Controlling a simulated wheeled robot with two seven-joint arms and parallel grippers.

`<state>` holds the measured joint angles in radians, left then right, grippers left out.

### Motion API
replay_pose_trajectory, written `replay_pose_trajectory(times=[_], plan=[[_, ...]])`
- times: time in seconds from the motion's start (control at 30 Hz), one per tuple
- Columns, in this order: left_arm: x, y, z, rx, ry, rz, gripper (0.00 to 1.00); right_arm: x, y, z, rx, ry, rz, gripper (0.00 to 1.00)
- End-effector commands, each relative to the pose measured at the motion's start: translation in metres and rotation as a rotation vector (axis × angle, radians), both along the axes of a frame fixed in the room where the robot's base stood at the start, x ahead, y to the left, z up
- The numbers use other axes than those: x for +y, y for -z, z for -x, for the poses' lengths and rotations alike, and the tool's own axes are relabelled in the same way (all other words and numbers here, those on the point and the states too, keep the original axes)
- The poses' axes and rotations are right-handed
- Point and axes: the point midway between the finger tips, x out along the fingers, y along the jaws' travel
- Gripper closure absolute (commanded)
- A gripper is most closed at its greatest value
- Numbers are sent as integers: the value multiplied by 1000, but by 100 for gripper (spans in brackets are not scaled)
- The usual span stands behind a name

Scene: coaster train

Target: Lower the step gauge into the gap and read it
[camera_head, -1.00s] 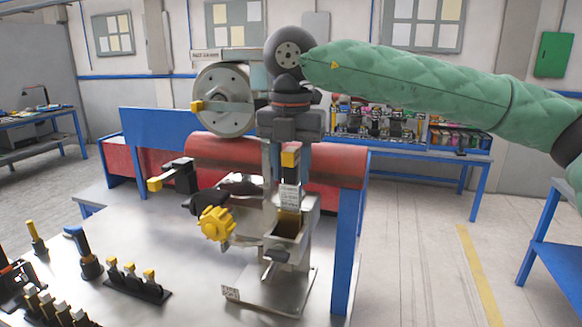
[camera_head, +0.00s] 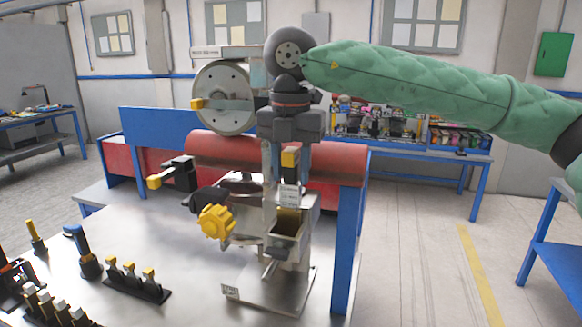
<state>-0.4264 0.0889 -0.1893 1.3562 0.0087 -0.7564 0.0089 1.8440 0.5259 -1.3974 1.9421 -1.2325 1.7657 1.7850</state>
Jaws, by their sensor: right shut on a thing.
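My right gripper (camera_head: 289,150) points down in front of the metal stand. It is shut on the step gauge (camera_head: 290,158), which has a yellow and black top. A pale labelled plate (camera_head: 289,194) shows just under the gauge; I cannot tell whether it belongs to the gauge or the stand. Below is an open-topped metal box (camera_head: 286,224) on the stand. The gap itself and the gauge's lower end cannot be made out clearly. A grey wheel (camera_head: 223,98) and a yellow knob (camera_head: 215,222) are at the left of the stand. My left gripper is not in view.
The stand's base plate (camera_head: 262,293) rests on the metal table (camera_head: 190,240). A black rack of yellow-topped pieces (camera_head: 136,285), a blue-handled tool (camera_head: 84,250) and other small parts stand at left. A red roller (camera_head: 335,160) and blue frame post (camera_head: 344,250) lie behind and right of the stand.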

Motion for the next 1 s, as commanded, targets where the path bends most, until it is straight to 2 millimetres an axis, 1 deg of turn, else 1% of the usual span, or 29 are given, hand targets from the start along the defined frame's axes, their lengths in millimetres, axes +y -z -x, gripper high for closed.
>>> replay_pose_trajectory(times=[1.0], plan=[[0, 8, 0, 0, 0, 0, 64, 1, 2, 2, 1, -1, 1, 91]])
